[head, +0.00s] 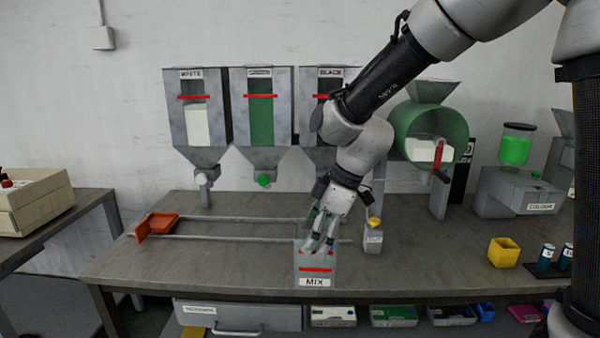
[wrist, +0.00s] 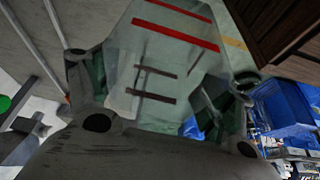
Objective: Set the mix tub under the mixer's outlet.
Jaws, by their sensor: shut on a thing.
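The mix tub (head: 316,262), a clear grey container with red lines and a MIX label, is at the front of the bench in the head view. My gripper (head: 319,243) reaches down from above and is shut on it. In the wrist view the tub (wrist: 170,60) sits between my fingers, with red and dark level lines on its wall. I cannot tell whether its base touches the bench. The mixer (head: 415,122), a green drum with a grey hopper and red handle, stands back right of the tub, apart from it. I cannot make out its outlet clearly.
A small grey block with a yellow top (head: 373,238) is right of the tub. A yellow cup (head: 503,252) stands further right. Bench between these is clear.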

